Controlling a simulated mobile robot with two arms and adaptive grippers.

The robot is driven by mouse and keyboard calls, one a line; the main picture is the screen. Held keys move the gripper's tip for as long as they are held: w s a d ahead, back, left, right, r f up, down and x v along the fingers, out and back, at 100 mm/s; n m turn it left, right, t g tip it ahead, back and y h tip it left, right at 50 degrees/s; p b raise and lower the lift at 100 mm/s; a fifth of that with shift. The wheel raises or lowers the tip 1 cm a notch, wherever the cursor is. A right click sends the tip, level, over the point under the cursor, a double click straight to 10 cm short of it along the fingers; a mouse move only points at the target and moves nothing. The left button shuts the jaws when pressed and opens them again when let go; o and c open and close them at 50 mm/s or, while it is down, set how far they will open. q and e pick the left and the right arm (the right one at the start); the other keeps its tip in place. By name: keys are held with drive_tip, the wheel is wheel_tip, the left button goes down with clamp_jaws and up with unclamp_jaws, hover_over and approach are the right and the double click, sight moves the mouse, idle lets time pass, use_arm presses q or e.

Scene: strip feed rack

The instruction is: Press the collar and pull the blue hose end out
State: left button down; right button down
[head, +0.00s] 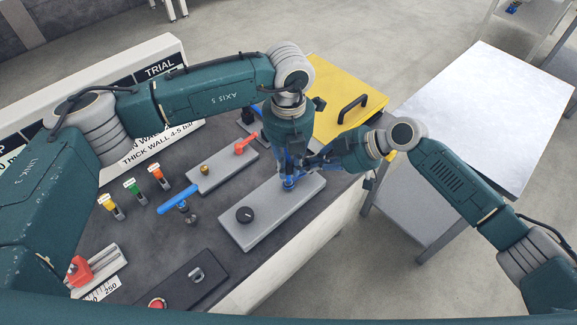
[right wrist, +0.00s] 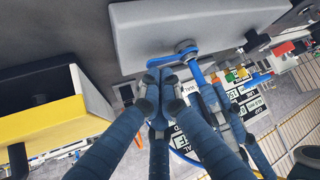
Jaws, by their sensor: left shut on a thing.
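A long grey block (head: 270,213) lies on the bench with a black knob at its near end and a blue fitting (head: 289,184) near its far end. My left gripper (head: 289,172) points down over that fitting and is shut on the blue hose end, mostly hidden by its fingers. My right gripper (head: 308,165) reaches in from the right, close beside the left one. The right wrist view shows the right fingertips (right wrist: 160,85) close together near the fitting (right wrist: 185,46) and a curved blue hose (right wrist: 209,74). Whether they grip anything is unclear. The collar is not distinct.
Another grey block with a red lever (head: 246,143) and a blue bar-shaped part (head: 178,198) lie left of the work. Yellow, green and orange tags stand farther left. A yellow panel with a black handle (head: 352,108) is behind. A bare table (head: 480,110) stands right.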

use_arm(q)
drive_tip(key=shift+r, duration=0.95)
idle(0.3)
use_arm(e)
drive_tip(key=shift+r, duration=1.5)
drive_tip(key=v, duration=0.6)
use_arm(q)
drive_tip(key=shift+r, duration=0.1)
use_arm(e)
drive_tip(key=shift+r, duration=0.1)
use_arm(q)
drive_tip(key=shift+r+p, duration=0.65)
drive_tip(key=shift+r, duration=1.3)
use_arm(e)
drive_tip(key=shift+r, duration=0.6)
